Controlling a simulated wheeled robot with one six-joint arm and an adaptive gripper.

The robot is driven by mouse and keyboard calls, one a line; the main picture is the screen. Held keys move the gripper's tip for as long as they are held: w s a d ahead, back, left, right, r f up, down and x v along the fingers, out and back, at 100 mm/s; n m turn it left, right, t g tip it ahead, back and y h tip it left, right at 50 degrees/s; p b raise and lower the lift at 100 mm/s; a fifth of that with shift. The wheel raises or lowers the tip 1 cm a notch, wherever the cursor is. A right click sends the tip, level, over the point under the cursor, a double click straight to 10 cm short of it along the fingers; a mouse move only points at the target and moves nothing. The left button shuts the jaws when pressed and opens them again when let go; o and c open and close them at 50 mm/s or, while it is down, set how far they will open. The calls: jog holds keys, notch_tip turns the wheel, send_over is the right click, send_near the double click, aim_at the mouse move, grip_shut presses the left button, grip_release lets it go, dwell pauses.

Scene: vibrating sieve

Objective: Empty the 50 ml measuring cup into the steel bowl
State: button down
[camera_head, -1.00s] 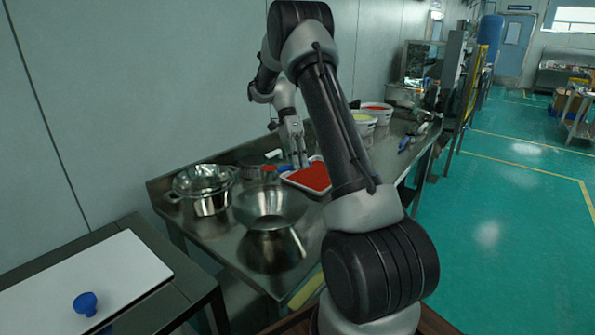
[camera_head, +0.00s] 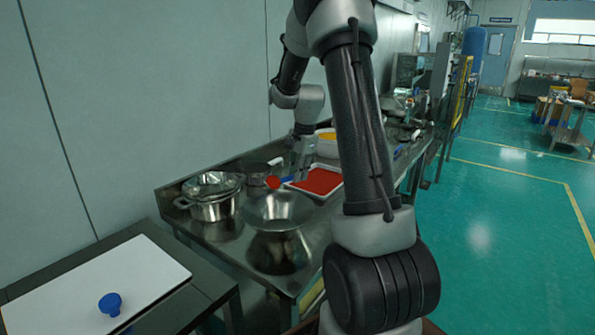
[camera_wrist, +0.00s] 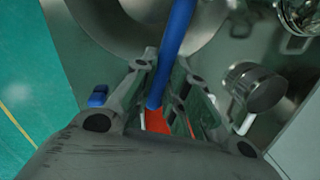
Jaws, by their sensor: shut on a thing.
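My gripper (camera_head: 300,177) is shut on the blue handle of the measuring cup (camera_head: 272,183), whose round top shows red contents. The cup is left of my fingers, just behind the rim of the steel bowl (camera_head: 262,208) in the picture. It looks level; its height above the table is unclear. In the wrist view the blue handle (camera_wrist: 177,38) runs between my fingers (camera_wrist: 160,85) and out at the top edge, so the cup itself is out of frame. The steel bowl (camera_wrist: 118,28) lies at the top of that view. The 50 ml marking is not readable.
A white tray of red material (camera_head: 320,181) lies right of the bowl. A steel pot with a sieve (camera_head: 210,207) stands left, and a small steel pot (camera_head: 255,173) behind. A blue funnel-like piece (camera_head: 110,304) rests on a white board (camera_head: 150,270). The wall is close behind.

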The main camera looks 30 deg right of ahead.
jog(key=t, duration=0.3)
jog(key=s+f+t, duration=0.1)
jog(key=t, duration=0.1)
jog(key=shift+d+f, duration=0.1)
jog(key=shift+d, duration=0.1)
jog(key=shift+s+a+f+t+y, duration=0.1)
jog(key=shift+s+f+t+y, duration=0.1)
jog(key=shift+t, duration=0.6)
jog(key=shift+s+f+t+y, duration=0.15)
jog(key=shift+s+t+y, duration=0.05)
jog(key=shift+t, duration=0.6)
jog(key=shift+t, duration=0.3)
